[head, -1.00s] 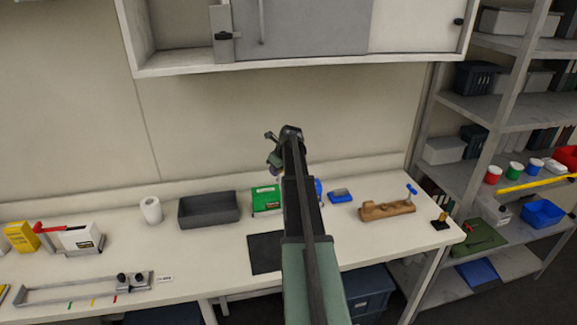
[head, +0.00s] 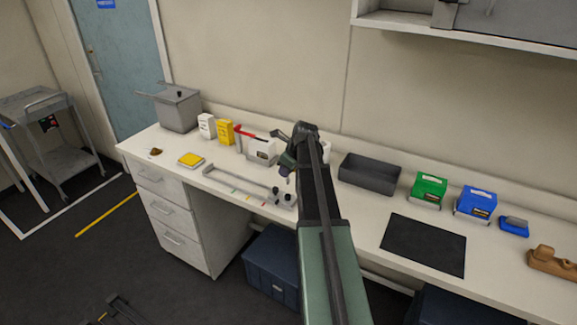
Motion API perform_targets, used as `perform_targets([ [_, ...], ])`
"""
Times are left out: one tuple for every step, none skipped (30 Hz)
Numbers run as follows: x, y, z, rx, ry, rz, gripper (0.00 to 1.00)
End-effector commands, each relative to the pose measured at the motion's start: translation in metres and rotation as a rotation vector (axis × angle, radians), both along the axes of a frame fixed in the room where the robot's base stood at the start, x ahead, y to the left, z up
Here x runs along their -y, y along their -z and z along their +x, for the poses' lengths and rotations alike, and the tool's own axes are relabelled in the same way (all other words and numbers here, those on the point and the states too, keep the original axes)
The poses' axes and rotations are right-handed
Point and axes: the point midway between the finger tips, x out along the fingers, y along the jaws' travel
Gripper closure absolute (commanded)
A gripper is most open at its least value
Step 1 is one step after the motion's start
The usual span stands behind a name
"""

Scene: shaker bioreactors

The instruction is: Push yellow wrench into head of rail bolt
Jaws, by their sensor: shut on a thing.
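My gripper (head: 287,172) hangs from the wrist at the end of my arm, over the back half of the bench. It is small and partly hidden by my arm. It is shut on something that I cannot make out. No yellow wrench can be made out in the head view. A metal rail frame (head: 228,184) with dark-topped knobs (head: 286,198) at its right end lies on the bench just below my gripper. I cannot tell whether a knob is the rail bolt. My arm hides the area right of the knobs.
The white bench (head: 350,205) holds a grey tray (head: 368,174), a green box (head: 429,188), a blue box (head: 476,202) and a black mat (head: 424,245). Left are a yellow box (head: 225,132), a white box with a red lever (head: 262,150) and a grey bath (head: 179,108).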

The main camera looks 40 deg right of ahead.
Motion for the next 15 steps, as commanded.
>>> perform_targets([
  [-0.001,0.000,-0.001,0.000,-0.008,-0.001,1.00],
  [-0.001,0.000,-0.001,0.001,-0.018,-0.003,1.00],
  [-0.001,0.000,-0.001,0.001,-0.032,-0.006,1.00],
  [-0.001,0.000,-0.001,0.001,-0.038,-0.008,1.00],
  [-0.001,0.000,-0.001,0.002,-0.040,-0.009,1.00],
  [-0.001,0.000,-0.001,0.002,-0.040,-0.009,1.00],
  [-0.001,0.001,-0.001,0.002,-0.040,-0.009,1.00],
  [-0.001,0.002,-0.001,0.002,-0.040,-0.009,1.00],
  [-0.001,0.003,-0.001,0.002,-0.039,-0.008,1.00],
  [-0.001,0.004,-0.001,0.002,-0.039,-0.008,1.00],
  [-0.001,0.005,-0.001,0.002,-0.039,-0.008,1.00],
  [-0.001,0.008,-0.001,0.002,-0.039,-0.008,1.00],
  [-0.001,0.010,-0.001,0.002,-0.039,-0.008,1.00],
  [-0.001,0.012,-0.001,0.002,-0.039,-0.008,1.00],
  [-0.001,0.015,-0.001,0.002,-0.039,-0.008,1.00],
])
